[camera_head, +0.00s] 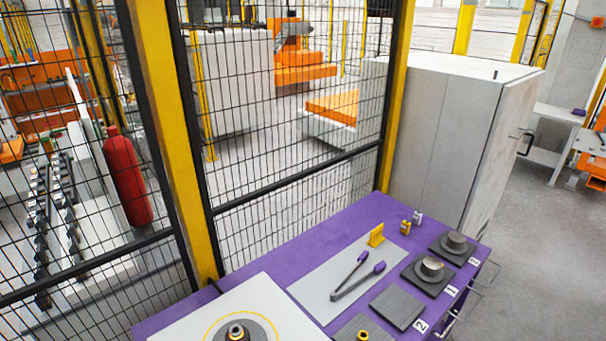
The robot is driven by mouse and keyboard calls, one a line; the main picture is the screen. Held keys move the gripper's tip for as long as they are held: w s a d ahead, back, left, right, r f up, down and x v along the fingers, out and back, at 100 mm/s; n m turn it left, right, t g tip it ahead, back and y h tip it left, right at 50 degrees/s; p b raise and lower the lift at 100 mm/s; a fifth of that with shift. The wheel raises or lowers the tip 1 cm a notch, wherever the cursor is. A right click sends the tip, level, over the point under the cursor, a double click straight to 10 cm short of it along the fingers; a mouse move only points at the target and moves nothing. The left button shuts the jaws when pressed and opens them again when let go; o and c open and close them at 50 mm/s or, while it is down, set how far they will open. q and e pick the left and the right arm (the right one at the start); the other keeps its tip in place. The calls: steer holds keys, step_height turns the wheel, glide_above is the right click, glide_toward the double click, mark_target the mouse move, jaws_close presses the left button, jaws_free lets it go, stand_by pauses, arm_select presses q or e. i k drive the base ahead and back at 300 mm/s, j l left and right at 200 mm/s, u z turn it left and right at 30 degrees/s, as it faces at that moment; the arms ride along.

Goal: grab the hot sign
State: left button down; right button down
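A small upright yellow sign (376,236) stands at the back edge of a grey mat (318,288) on the purple table (352,213). It looks like the hot sign, but any lettering on it is too small to read. Dark tongs with purple tips (350,282) lie on the mat in front of it. Neither of my grippers is in view.
Dark square plates, two bearing round metal parts (432,266), line the table's right side by number labels. A white board with a ringed round part (237,332) is at front left. Small yellow and grey pieces (406,226) stand behind. A mesh fence (290,150) borders the table.

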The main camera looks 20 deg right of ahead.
mark_target(376, 239)
steer(key=z, duration=1)
